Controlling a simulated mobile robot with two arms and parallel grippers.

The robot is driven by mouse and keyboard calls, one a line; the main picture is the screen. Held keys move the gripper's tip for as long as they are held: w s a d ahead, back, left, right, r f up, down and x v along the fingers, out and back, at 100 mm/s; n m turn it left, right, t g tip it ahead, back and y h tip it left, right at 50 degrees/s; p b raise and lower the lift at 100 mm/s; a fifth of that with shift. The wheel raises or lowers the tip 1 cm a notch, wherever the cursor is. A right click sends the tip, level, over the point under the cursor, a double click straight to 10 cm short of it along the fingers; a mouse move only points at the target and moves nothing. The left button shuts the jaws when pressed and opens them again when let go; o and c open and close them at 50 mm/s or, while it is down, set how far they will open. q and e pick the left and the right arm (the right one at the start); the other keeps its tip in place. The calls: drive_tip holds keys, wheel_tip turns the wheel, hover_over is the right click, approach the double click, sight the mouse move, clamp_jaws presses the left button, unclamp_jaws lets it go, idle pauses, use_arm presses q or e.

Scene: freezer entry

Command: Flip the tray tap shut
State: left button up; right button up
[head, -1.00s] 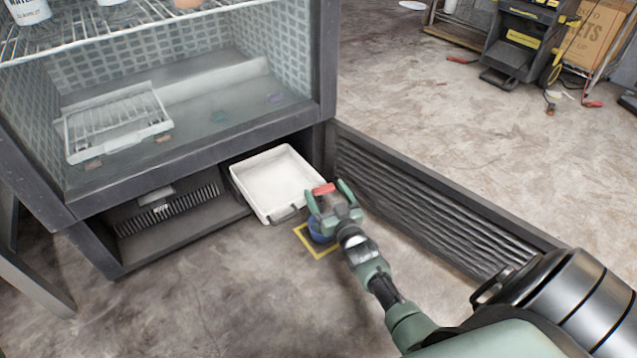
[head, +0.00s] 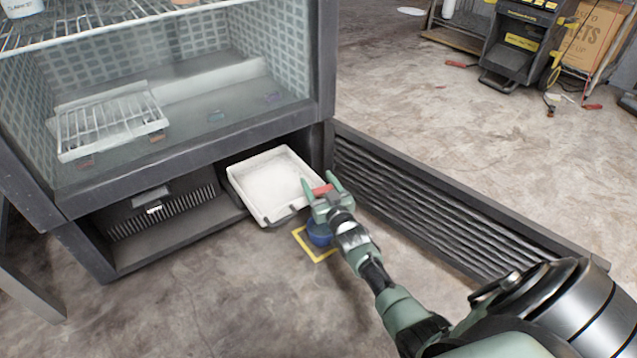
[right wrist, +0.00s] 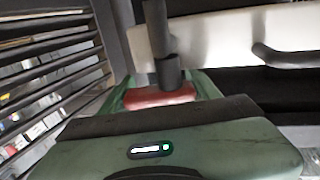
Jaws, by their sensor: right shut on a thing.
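The white tray (head: 268,190) sits pulled partly out of the base opening below the freezer. The red tap lever (head: 322,190) is at the tray's front right corner. My right gripper (head: 319,180) has one finger on each side of the lever and is shut on it. In the right wrist view the red lever (right wrist: 160,97) lies between the fingers, below a dark grey pipe (right wrist: 166,60) by the pale tray wall (right wrist: 210,40). The tap's body is largely hidden in the head view. My left gripper is not in view.
A blue round container (head: 319,234) stands below the gripper within a yellow floor square (head: 318,257). A dark ribbed panel (head: 430,195) lies to the right of the tray. A wire rack (head: 110,125) is inside the freezer.

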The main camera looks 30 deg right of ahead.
drive_tip(key=shift+w+r+n+y, duration=0.1)
drive_tip(key=shift+n+y, duration=0.4)
drive_tip(key=shift+y, duration=0.1)
drive_tip(key=shift+w+a+n+y, duration=0.1)
drive_tip(key=shift+a+n+y, duration=0.1)
drive_tip(key=shift+n+y, duration=0.45)
drive_tip(key=shift+a+n+y, duration=0.15)
drive_tip(key=shift+n+y, duration=0.1)
drive_tip(key=shift+y, duration=0.7)
drive_tip(key=o, duration=1.4)
